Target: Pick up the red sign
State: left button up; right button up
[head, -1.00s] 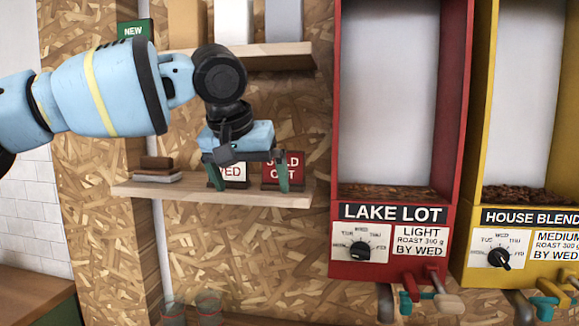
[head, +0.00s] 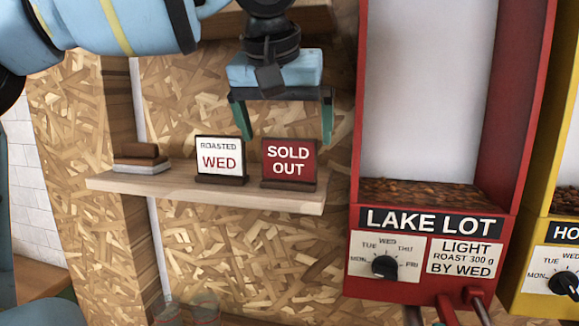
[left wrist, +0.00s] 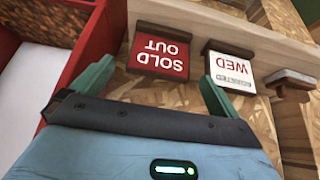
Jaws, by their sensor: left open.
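The red sign (head: 289,162) reads "SOLD OUT" and stands upright in a dark base near the right end of the wooden shelf (head: 130,184). It also shows in the left wrist view (left wrist: 160,52), upside down and ahead of the fingers. My left gripper (head: 286,138) is open and empty, pointing down in front of or above the sign; its fingers appear to either side of it and the exact gap is unclear. The sign's face is unobstructed in the head view. A white sign (head: 219,157) reading "ROASTED WED" stands just left of it.
Glasses (head: 204,308) show faintly below. My right gripper does not show.

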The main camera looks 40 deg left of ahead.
aim_at(291, 150)
pick_arm(q)
jog(key=shift+p+x, duration=0.35)
jog(key=shift+x, duration=3.3)
jog(key=shift+w+r, duration=0.1)
jog(key=shift+r, duration=0.05)
jog(key=c, duration=0.9)
jog(key=shift+r, duration=0.15)
jog(key=shift+w+r, duration=0.1)
jog(key=shift+r, duration=0.5)
jog(key=s+d, duration=0.3)
jog(key=s, duration=0.2)
jog(key=s+d, duration=0.2)
jog(key=s, duration=0.3)
jog(key=s+d, duration=0.3)
jog(key=s, duration=0.3)
jog(key=shift+d, duration=0.3)
